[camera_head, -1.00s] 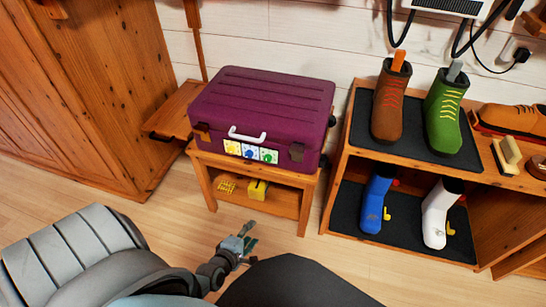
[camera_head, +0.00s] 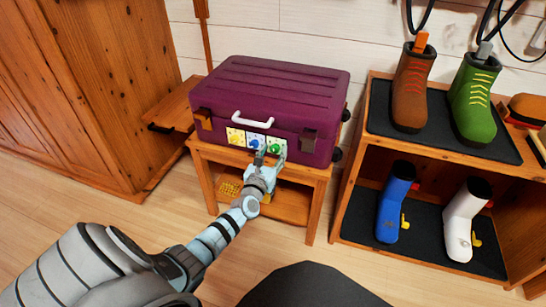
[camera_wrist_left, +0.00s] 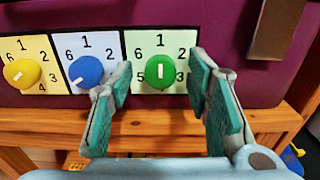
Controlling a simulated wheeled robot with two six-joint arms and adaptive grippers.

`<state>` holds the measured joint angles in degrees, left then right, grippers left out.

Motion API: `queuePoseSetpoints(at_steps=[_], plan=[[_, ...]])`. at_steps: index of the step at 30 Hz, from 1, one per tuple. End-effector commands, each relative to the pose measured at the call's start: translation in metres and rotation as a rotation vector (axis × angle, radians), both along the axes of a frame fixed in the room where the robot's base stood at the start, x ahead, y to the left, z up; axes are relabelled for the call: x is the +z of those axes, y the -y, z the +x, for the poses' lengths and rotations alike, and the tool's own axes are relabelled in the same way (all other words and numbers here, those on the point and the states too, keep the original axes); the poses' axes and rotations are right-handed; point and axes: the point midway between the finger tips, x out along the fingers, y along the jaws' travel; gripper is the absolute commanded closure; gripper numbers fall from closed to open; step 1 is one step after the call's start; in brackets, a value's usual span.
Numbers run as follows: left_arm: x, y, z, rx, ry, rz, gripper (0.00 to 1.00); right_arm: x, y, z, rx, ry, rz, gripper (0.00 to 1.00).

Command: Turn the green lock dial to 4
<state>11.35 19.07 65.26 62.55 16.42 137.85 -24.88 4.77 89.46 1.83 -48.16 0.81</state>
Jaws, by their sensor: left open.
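The green dial (camera_head: 275,149) is the rightmost of three lock dials on the front of a purple suitcase (camera_head: 275,88). In the left wrist view the green dial (camera_wrist_left: 160,72) sits on a pale green numbered plate with 1 at the top. Its short white mark stands upright; I cannot tell which end points. My left gripper (camera_head: 272,160) is open just in front of it. In the wrist view its fingers (camera_wrist_left: 161,80) lie left and right of the dial, with gaps. Contact is not visible. The plate's bottom number is not legible. My right gripper is not in view.
The blue dial (camera_wrist_left: 87,71) is close to the left finger, and the yellow dial (camera_wrist_left: 22,73) is farther left. A metal latch (camera_wrist_left: 275,28) is at upper right. The suitcase stands on a wooden stand (camera_head: 317,200). A boot shelf (camera_head: 345,165) stands to the right.

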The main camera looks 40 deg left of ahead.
Motion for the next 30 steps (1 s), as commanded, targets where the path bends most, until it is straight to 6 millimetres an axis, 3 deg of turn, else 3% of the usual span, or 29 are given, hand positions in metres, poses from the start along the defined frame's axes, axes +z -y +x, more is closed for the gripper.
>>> queuePoseSetpoints(at_steps=[9,15,18,30], plan=[[0.0006,-0.0009,0.0025,0.000,-0.001,0.001,0.57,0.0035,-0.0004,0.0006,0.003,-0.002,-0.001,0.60],[0.0005,-0.0009,0.0025,0.000,0.000,0.001,0.89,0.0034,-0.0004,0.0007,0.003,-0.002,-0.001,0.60],[0.0005,-0.0008,0.0024,0.000,0.000,0.001,1.00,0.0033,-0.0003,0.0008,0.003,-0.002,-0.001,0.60],[0.0004,-0.0008,0.0023,0.000,-0.024,0.065,1.00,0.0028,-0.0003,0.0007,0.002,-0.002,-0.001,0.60]])
